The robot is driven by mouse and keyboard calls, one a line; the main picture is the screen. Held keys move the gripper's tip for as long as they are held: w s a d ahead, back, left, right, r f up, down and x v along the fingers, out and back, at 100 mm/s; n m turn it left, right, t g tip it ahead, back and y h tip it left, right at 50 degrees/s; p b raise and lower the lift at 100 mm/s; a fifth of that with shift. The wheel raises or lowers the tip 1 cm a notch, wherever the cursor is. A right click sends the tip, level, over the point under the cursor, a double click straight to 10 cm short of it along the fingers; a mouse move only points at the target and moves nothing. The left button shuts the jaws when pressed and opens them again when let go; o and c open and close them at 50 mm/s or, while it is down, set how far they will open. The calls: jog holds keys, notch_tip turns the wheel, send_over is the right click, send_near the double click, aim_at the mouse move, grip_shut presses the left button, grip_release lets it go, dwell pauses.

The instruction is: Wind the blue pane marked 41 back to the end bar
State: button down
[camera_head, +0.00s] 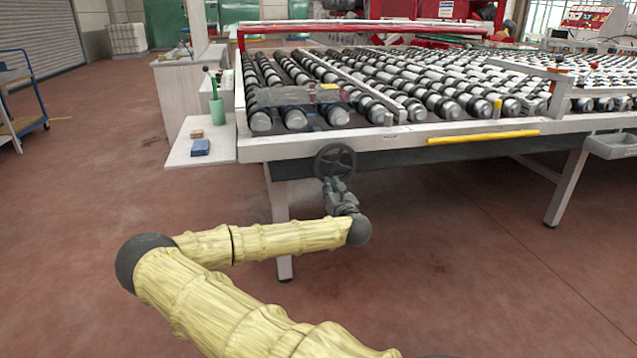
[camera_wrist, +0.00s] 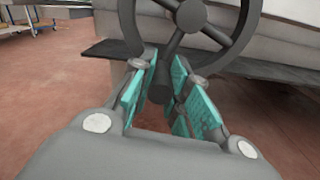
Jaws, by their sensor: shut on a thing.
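A dark spoked handwheel (camera_head: 335,160) is mounted at the front left of the white-framed roller table (camera_head: 300,148). My gripper (camera_head: 338,184) is at the wheel's lower rim. In the wrist view my gripper (camera_wrist: 166,62) has teal pads on both sides of a dark grip at the bottom of the handwheel (camera_wrist: 235,45) and is shut on it. A see-through, dark-tinted pane (camera_head: 290,97) with a small yellow label (camera_head: 330,87) lies over the rollers at the table's front left. Its number is unreadable. I cannot tell which bar is the end bar.
A yellow bar (camera_head: 482,137) runs along the table front. Table legs (camera_head: 281,225) stand close to my arm. The floor in front is clear.

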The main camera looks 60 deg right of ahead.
aim_at(355, 170)
jog(key=s+d+n+b, duration=0.1)
jog(key=n, duration=0.3)
jog(key=s+d+r+n+b, duration=0.1)
jog(key=s+d+n+b, duration=0.1)
jog(key=n, duration=0.3)
jog(key=s+d+n+b, duration=0.1)
jog(key=s+d+n, duration=0.1)
jog(key=n, duration=0.2)
jog(key=shift+d+r+n+b, duration=0.15)
jog(key=shift+n+b, duration=0.15)
jog(key=shift+b, duration=0.05)
jog(key=shift+s+d+r+n+b, duration=0.1)
jog(key=shift+d+r+n+b, duration=0.2)
jog(key=shift+n, duration=0.35)
jog(key=shift+s+r+n+b, duration=0.15)
jog(key=shift+r+n, duration=0.25)
jog(key=shift+n, duration=0.3)
jog(key=shift+s+d+r+n+b, duration=0.15)
jog(key=shift+r+n, duration=0.2)
jog(key=shift+n, duration=0.3)
jog(key=c, duration=1.3)
grip_release()
jog(key=shift+s+a, duration=0.1)
jog(key=shift+s, duration=0.2)
jog(key=v, duration=1.1)
jog(key=shift+w+a, duration=0.1)
jog(key=shift+a, duration=0.2)
